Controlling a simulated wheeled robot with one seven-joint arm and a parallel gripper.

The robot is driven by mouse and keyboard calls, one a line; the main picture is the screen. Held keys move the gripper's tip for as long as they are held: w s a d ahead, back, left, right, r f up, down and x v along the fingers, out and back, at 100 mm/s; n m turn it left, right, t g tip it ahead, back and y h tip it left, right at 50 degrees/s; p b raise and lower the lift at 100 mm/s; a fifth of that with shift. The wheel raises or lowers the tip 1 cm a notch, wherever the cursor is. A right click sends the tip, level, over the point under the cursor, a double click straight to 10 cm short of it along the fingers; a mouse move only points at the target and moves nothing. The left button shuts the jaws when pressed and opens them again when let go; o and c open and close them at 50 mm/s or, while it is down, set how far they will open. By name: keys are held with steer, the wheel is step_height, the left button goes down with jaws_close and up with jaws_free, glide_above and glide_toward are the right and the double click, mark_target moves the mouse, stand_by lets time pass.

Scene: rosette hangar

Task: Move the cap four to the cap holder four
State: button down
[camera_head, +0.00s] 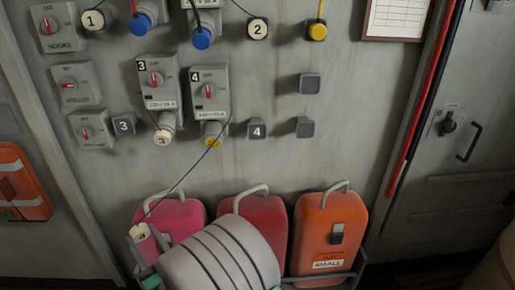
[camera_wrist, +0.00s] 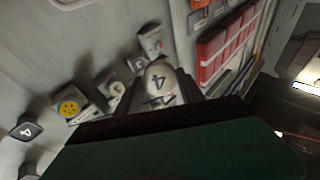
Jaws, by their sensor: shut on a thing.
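The cap four (camera_wrist: 158,82) is a pale round cap marked 4, held in my gripper (camera_wrist: 160,103) in the wrist view. In the head view the cap four (camera_head: 147,242) is low at left, in front of the pink case, with a thin cord up to the box marked 4 (camera_head: 209,88). My gripper (camera_head: 142,262) is shut on it, partly hidden by my arm. The cap holder four (camera_head: 256,128), a dark square block marked 4, is on the wall, empty, up and right of the gripper. It also shows in the wrist view (camera_wrist: 27,129).
The yellow socket (camera_head: 212,141) under box 4 is uncovered. A pale cap marked 3 (camera_head: 163,138) hangs under box 3 (camera_head: 152,82), beside the dark holder 3 (camera_head: 123,124). Several pink, red and orange cases (camera_head: 328,225) stand in a rack below.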

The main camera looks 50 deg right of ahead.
steer(key=w+d+r+m+g+h, duration=0.2)
steer(key=d+r+m+h, duration=0.15)
steer(key=d, duration=0.65)
steer(key=m+g+h, duration=0.4)
steer(key=g+h, duration=0.3)
glide_toward(257, 131)
steer(key=shift+p+x, duration=1.05)
steer(key=shift+x, duration=1.6)
steer(key=shift+b, duration=1.45)
steer(key=shift+w+d, duration=0.25)
steer(key=shift+d, duration=0.1)
steer(key=c, duration=0.6)
jaws_free()
steer(key=shift+r, duration=0.1)
steer(key=shift+c, duration=0.2)
